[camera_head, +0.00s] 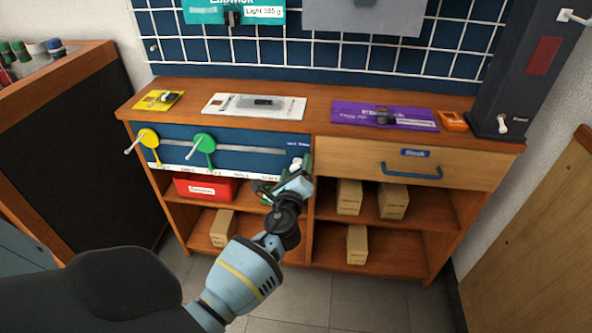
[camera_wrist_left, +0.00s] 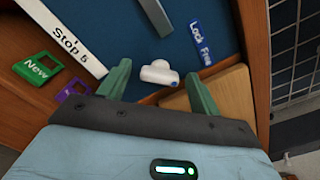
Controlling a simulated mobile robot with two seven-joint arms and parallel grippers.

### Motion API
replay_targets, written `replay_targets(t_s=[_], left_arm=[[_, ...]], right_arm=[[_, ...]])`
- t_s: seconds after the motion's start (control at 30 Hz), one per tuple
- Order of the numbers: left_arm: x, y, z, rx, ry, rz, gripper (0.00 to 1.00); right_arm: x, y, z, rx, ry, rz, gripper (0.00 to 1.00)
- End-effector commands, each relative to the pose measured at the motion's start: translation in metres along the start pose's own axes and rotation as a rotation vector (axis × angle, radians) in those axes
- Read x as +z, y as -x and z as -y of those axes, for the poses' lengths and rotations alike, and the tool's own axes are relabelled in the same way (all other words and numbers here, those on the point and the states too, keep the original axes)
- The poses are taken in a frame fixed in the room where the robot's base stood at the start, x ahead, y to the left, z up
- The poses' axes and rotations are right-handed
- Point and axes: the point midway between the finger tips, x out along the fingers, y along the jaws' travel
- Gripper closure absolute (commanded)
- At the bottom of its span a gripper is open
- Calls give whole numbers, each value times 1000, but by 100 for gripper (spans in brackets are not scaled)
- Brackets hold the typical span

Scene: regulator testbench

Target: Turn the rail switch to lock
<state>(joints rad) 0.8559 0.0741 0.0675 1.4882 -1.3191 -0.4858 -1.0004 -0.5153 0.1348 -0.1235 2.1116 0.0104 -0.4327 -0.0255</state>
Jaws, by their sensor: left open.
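My left gripper (camera_wrist_left: 160,86) is open, with one green finger on each side of the knob; contact cannot be told. In the head view my left gripper (camera_head: 289,181) is at the panel's right end and largely hides the knob. My right gripper is not in view.
Yellow (camera_head: 149,138) and green (camera_head: 204,143) sliders with handles sit on the rail (camera_head: 242,150) to the left. A drawer with a blue handle (camera_head: 411,171) is right. A red box (camera_head: 206,187) and several cardboard boxes (camera_head: 349,197) fill the shelves below.

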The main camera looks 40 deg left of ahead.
Motion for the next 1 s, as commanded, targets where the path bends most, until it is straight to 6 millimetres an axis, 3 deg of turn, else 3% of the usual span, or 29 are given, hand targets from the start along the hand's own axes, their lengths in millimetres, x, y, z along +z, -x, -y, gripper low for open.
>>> replay_targets(t_s=[0.03, 0.4, 0.67, 1.0], left_arm=[[0, 0, 0, 0, 0, 0, 36], [0, 0, 0, 0, 0, 0, 81], [0, 1, 0, 0, 32, 0, 81], [-2, 1, -2, 1, 246, 0, 81]], right_arm=[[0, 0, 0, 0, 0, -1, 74], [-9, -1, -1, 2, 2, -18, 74], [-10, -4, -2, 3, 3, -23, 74], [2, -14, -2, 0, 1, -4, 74]])
